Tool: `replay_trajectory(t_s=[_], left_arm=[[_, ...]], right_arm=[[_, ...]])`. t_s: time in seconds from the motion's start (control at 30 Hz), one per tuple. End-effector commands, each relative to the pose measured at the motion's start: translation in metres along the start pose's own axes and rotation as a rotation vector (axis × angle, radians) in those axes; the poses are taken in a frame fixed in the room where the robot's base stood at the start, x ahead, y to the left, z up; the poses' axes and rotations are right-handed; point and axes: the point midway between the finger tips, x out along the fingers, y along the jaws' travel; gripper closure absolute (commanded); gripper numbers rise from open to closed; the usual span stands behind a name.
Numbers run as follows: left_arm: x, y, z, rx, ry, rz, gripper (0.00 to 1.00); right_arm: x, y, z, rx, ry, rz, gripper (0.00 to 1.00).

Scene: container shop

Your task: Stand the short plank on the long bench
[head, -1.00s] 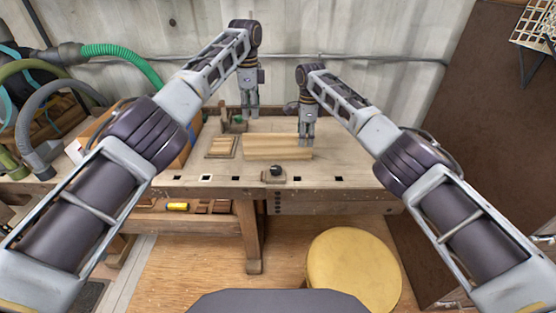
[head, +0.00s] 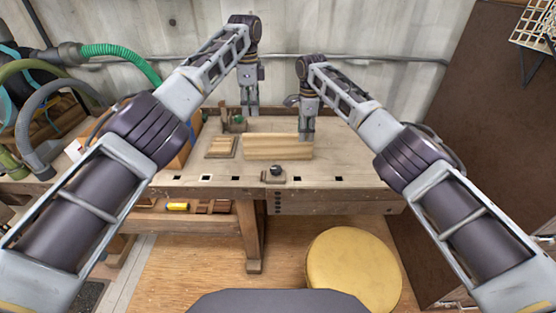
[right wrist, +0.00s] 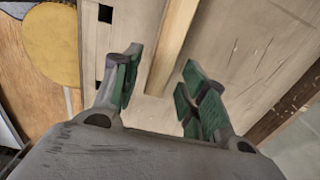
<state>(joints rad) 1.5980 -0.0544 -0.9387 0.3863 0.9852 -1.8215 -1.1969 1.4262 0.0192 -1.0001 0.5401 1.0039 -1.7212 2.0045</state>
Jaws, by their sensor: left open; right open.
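The long bench (head: 330,165) stands against the wall, with a wooden top. A pale plank (head: 278,147) lies flat on it, its length running left to right. My right gripper (head: 306,135) is open and points down at the plank's right end. In the right wrist view the plank (right wrist: 174,40) reaches toward the gap between the open green-padded fingers (right wrist: 158,92), and no grip on it shows. My left gripper (head: 250,112) is open and empty, above the back of the bench, behind the plank.
A small tray of wooden pieces (head: 221,147) lies left of the plank. A dark-knobbed block (head: 275,173) sits near the front edge, by several square holes. A yellow stool (head: 353,270) stands in front. A brown panel (head: 460,110) borders the right side. The bench's right part is clear.

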Motion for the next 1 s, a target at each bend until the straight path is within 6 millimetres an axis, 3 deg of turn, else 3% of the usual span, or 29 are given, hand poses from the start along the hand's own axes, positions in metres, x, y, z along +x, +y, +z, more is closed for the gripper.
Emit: replay_trajectory(t_s=[0.4,0.6,1.0], left_arm=[[0.000,0.000,0.000,0.000,0.000,0.000,0.57],[0.000,0.000,0.000,0.000,0.000,0.000,0.57],[0.000,0.000,0.000,0.000,0.000,0.000,0.57]], right_arm=[[-0.063,0.000,0.001,0.000,-0.001,0.000,0.57],[-0.085,0.000,0.000,0.001,-0.001,0.000,0.57],[-0.096,0.000,0.000,0.000,0.000,0.001,0.57]])
